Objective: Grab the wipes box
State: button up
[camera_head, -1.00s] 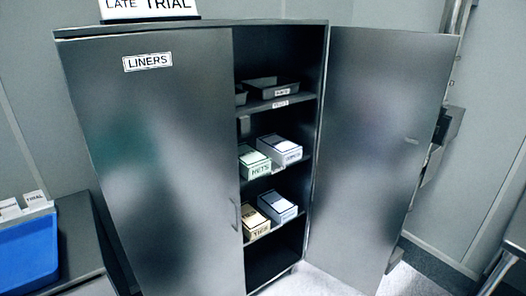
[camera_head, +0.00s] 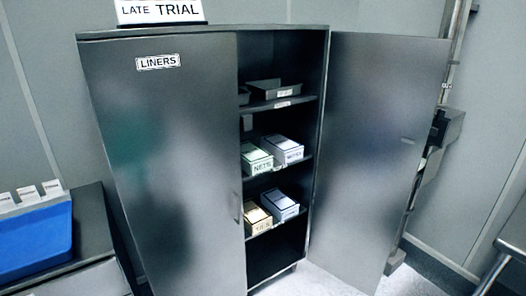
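Four-sided cartons sit on two shelves of the open right half of a grey metal cabinet (camera_head: 188,190). On the upper of these shelves, a white-lavender box (camera_head: 289,155) stands right of a pale green box (camera_head: 263,169) that reads NETS. The white-lavender box's label is too small to read surely; it may be the wipes box. On the shelf below, a pale blue box (camera_head: 286,213) with an unclear label stands right of a tan box (camera_head: 263,228) that seems to read TIES. My gripper is not in view.
The cabinet's right door (camera_head: 370,160) stands wide open; the left door, marked LINERS (camera_head: 158,62), is shut. Dark trays (camera_head: 273,90) sit on the top shelf. A blue bin (camera_head: 36,238) is on a bench at left. A metal table edge (camera_head: 513,240) is at right.

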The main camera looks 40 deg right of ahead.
aim_at(285, 150)
jog(key=u, duration=0.65)
jog(key=k, duration=0.85)
jog(key=z, duration=0.8)
jog(key=i, duration=1)
jog(key=u, duration=0.1)
